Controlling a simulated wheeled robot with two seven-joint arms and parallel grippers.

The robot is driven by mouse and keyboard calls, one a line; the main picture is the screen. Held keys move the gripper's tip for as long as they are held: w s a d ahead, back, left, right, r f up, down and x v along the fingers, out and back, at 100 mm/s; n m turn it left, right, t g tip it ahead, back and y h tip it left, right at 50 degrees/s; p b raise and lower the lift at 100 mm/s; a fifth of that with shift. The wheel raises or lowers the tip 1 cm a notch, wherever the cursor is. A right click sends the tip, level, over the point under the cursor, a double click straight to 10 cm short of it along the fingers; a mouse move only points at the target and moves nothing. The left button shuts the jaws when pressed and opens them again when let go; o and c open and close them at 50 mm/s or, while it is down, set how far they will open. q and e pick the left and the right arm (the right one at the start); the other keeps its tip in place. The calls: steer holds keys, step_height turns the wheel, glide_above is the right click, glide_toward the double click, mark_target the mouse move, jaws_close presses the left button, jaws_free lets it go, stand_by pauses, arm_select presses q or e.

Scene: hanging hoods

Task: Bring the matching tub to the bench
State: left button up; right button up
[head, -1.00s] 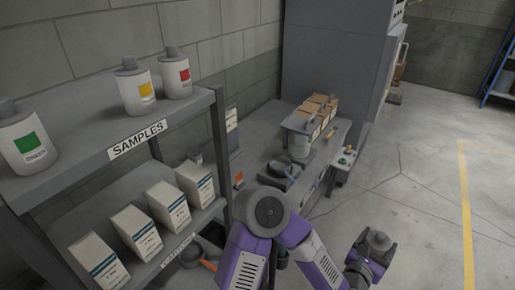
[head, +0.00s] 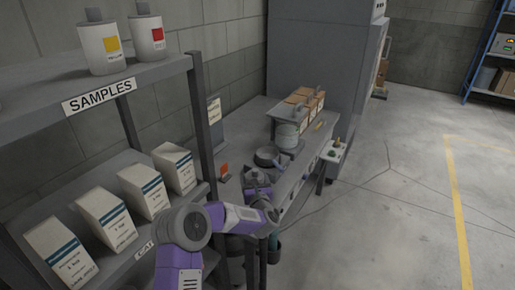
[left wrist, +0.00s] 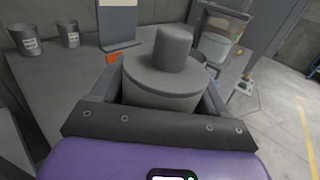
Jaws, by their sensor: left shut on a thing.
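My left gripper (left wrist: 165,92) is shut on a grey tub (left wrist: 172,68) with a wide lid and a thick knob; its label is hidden. In the head view my left gripper (head: 258,190) shows small beyond my purple arm, over the near part of the bench (head: 240,115). A tub with a yellow label (head: 101,48) and a tub with a red label (head: 148,36) stand on the upper shelf by the SAMPLES sign (head: 99,98). My right gripper is out of view.
White boxes (head: 120,207) line the lower shelf beside my arm. A clear bucket (head: 287,134), a dark pan (head: 267,157) and brown boxes (head: 303,100) stand on the bench. The wrist view shows two small pots (left wrist: 68,33) and an upright board (left wrist: 116,22). Open floor lies right.

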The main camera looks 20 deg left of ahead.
arm_select(q)
steer(key=a+f+n+y+b, duration=0.1)
steer(key=a+f, duration=0.1)
steer(key=a, duration=0.3)
steer(key=shift+g, duration=0.4)
steer(key=shift+w+a+f+b, duration=0.15)
steer(key=shift+f+b, duration=0.35)
steer(key=shift+f, duration=1.7)
steer(key=shift+w+a+f+b, duration=0.1)
steer(key=shift+f+b, duration=0.4)
steer(key=shift+f, duration=1.7)
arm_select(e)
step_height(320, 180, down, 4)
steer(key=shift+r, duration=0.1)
arm_select(q)
steer(key=shift+f, duration=0.15)
steer(key=o, duration=0.8)
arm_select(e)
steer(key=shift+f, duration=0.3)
arm_select(q)
steer(key=shift+o, duration=0.2)
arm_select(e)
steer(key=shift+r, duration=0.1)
